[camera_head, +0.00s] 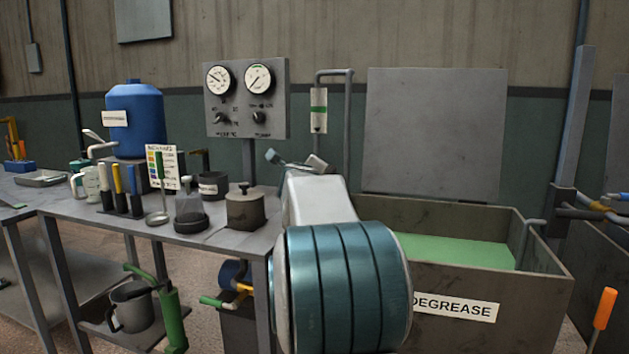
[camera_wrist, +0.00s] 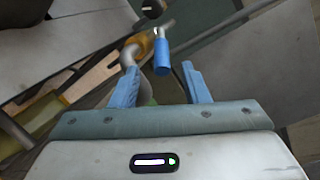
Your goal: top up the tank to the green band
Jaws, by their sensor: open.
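The tank (camera_head: 480,325) is a grey trough labelled DEGREASE with green liquid (camera_head: 455,248) inside. A sight tube (camera_head: 319,118) with a green band (camera_head: 319,109) hangs on a bent pipe behind it. The level in the tube is too small to tell. In the wrist view my gripper (camera_wrist: 159,68) is open, its two blue fingers apart. A blue-handled lever (camera_wrist: 161,56) on a metal stem shows ahead of the fingers, in the gap between them. I cannot tell whether it is touched.
A workbench (camera_head: 130,215) at left holds a blue drum (camera_head: 135,118), tools and small pots. A panel with two gauges (camera_head: 245,98) stands behind it. A bent pipe (camera_wrist: 129,55) lies close to the left finger. A raised lid (camera_head: 435,135) backs the tank.

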